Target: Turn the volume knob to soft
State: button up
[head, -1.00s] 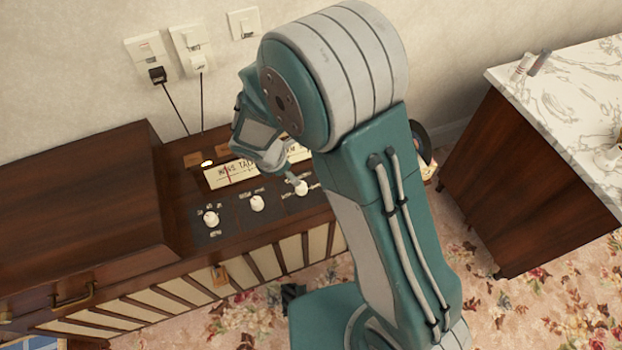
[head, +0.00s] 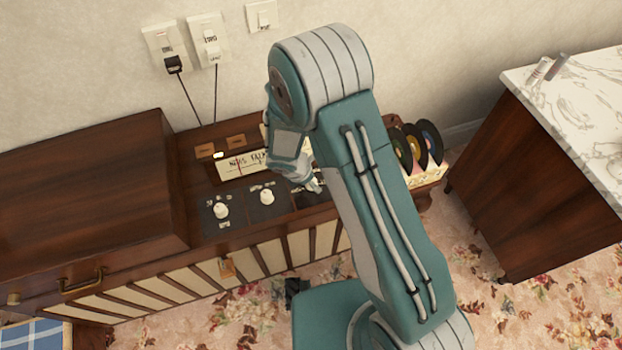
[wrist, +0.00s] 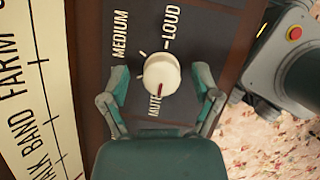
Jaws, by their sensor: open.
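The white round volume knob (wrist: 162,72) is on the dark panel in the wrist view. Its red mark points down at the MUTE label (wrist: 154,105). The MEDIUM label (wrist: 120,34) is at upper left and the LOUD label (wrist: 172,27) at upper right. No SOFT label can be read; the left finger covers part of the panel there. My gripper (wrist: 161,76) is open, with one finger on each side of the knob and a visible gap to each. In the head view my gripper (head: 314,186) is over the panel's right knob place, hiding that knob.
The wooden radio cabinet has two more white knobs, the left one (head: 221,211) and the middle one (head: 266,197), below a lit dial (head: 238,165). Records (head: 421,146) stand at its right end. A marble-topped cabinet (head: 575,95) is at right, with floral carpet between.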

jog(key=shift+d, duration=0.1)
grip_shut()
jog(key=shift+m, duration=0.4)
jog(key=m+g, duration=0.2)
jog(key=m, duration=0.2)
jog(key=shift+w+m, duration=0.1)
jog(key=shift+m, duration=0.3)
jog(key=m+g, duration=0.2)
jog(key=m, duration=0.4)
dwell(0.4)
grip_release()
